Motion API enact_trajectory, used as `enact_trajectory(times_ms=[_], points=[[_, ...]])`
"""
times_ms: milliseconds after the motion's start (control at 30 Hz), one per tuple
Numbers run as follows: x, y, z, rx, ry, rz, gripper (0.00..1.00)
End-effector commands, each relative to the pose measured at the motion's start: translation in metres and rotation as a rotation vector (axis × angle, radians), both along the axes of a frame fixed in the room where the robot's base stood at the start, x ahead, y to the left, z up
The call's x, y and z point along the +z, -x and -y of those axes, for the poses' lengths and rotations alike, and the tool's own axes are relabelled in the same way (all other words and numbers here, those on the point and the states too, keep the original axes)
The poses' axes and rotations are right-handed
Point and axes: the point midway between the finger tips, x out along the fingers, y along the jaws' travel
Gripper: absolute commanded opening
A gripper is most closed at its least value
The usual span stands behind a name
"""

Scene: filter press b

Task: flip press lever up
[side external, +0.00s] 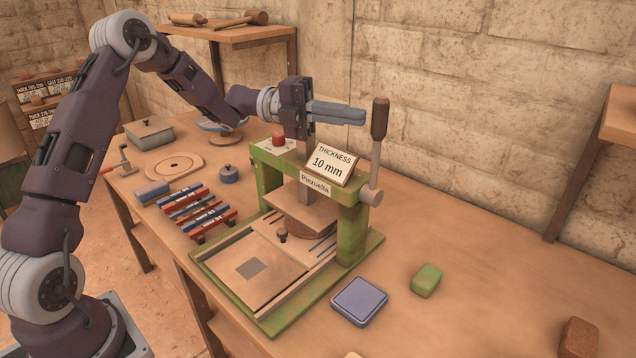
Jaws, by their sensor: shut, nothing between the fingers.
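The green press (352,228) stands on the wooden table. Its lever (376,150) is on the right side of the frame, with a pale rod and a dark brown handle. The lever stands upright, handle at the top, its lower end at a round pivot. My gripper (362,117) is above the press, level with the handle, fingers pointing right. The fingers are shut and empty. Their tips appear close to the left of the handle; I cannot tell whether they touch it. A sign reading "THICKNESS 10 mm" (332,163) sits on the press top below the fingers.
A red knob (278,139) sits on the press's left top. A rack of red and blue bars (200,212) stands left of the press. A blue box (359,301) and a green block (426,280) lie at right front.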

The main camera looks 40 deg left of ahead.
Motion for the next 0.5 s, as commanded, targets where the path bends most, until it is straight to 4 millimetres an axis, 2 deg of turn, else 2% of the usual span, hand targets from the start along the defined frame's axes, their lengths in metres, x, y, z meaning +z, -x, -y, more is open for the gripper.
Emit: enact_trajectory(times_ms=[133, 300, 500], points=[[0.000, 0.029, -0.019, 0.002, -0.001, -0.003, 0.00], [-0.001, 0.041, -0.061, 0.001, -0.001, -0.003, 0.00], [-0.001, 0.053, -0.097, 0.000, -0.001, -0.003, 0.00]])
